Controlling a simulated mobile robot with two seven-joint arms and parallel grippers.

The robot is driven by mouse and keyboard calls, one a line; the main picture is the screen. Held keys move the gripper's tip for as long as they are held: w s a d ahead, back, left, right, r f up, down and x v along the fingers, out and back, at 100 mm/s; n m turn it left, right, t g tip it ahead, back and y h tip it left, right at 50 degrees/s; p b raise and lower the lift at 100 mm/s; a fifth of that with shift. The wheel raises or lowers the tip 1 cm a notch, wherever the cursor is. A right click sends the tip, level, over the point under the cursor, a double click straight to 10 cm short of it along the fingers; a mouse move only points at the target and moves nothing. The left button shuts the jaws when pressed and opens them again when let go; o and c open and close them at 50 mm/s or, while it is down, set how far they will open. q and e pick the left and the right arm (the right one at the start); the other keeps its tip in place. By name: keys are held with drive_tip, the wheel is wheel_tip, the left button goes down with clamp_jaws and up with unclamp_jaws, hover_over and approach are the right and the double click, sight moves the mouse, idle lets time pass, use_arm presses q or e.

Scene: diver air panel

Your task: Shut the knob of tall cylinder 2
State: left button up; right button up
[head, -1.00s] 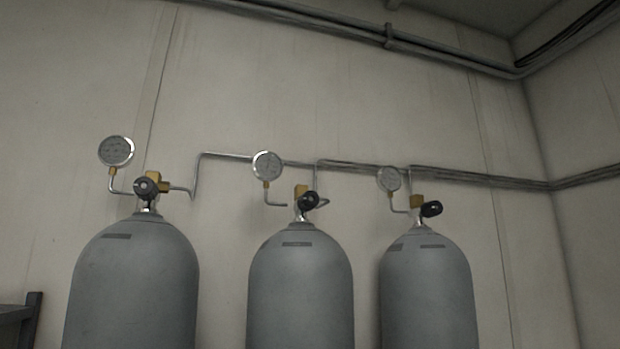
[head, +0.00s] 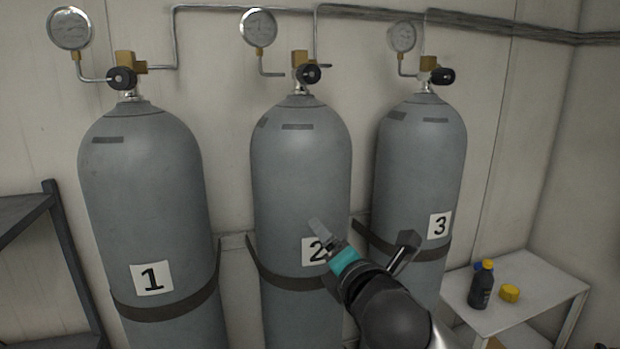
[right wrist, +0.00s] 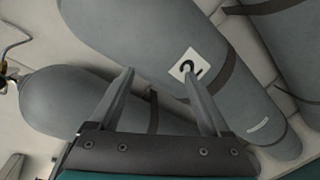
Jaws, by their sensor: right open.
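Tall cylinder 2 (head: 300,170) is the middle grey cylinder in the head view, with a white number label. Its black knob (head: 311,74) sits beside a brass valve at the top. My right gripper (head: 361,235) is open and empty in front of the lower body of cylinder 2, well below the knob, and partly covers the label. In the right wrist view the two fingers (right wrist: 160,100) are apart, with cylinder 2 (right wrist: 150,45) and its label beyond them. Its knob is not in that view. My left gripper is not in view.
Cylinder 1 (head: 145,200) stands to the left and cylinder 3 (head: 420,160) to the right, each with a similar knob and gauge. A white side table (head: 540,285) with a dark bottle (head: 481,288) is at right. A dark shelf (head: 62,240) is at left.

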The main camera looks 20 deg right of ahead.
wheel_tip(320, 180, up, 10)
drive_tip(key=w+n+t, duration=0.2)
drive_tip(key=n+t, duration=0.1)
drive_tip(key=n, duration=0.3)
drive_tip(key=n+t+y, duration=0.2)
drive_tip(key=n+t, duration=0.1)
drive_tip(key=n, duration=0.5)
approach(312, 77)
drive_tip(key=p+x, duration=0.4)
drive_tip(key=x, duration=0.7)
drive_tip(key=shift+w+r+p, duration=0.1)
drive_tip(key=shift+p, duration=0.25)
clamp_jaws()
